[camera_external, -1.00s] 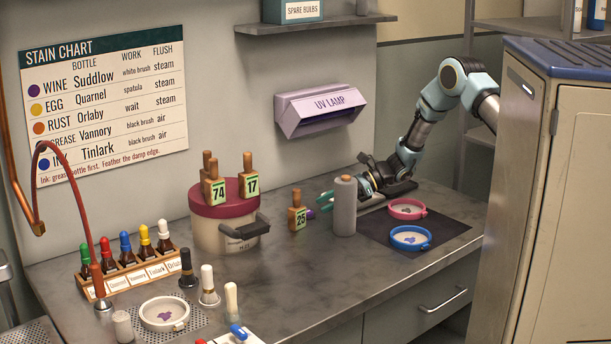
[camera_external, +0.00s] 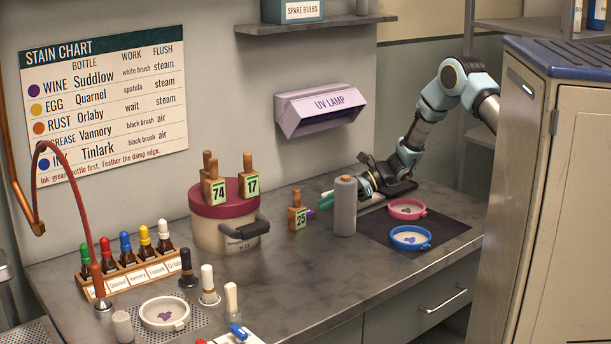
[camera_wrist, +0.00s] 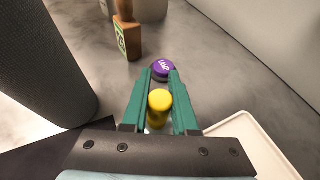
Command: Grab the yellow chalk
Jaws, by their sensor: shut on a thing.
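My gripper (camera_external: 326,199) is low over the back of the worktop, behind the grey roll. In the wrist view its green fingers (camera_wrist: 161,82) are shut on a short yellow cylinder, the yellow chalk (camera_wrist: 160,101), which sits between them with its round top towards the camera. A round purple piece (camera_wrist: 163,67) with pale lettering lies just beyond the chalk, by the fingertips; I cannot tell if the fingers touch it. The chalk is hidden in the outside view.
The grey roll (camera_external: 344,208) stands upright close to my gripper. A wooden-handled block marked 25 (camera_external: 297,214) stands to its left. A pale tray (camera_wrist: 252,150) lies at lower right in the wrist view. A dark mat (camera_external: 452,233) holds pink and blue rings.

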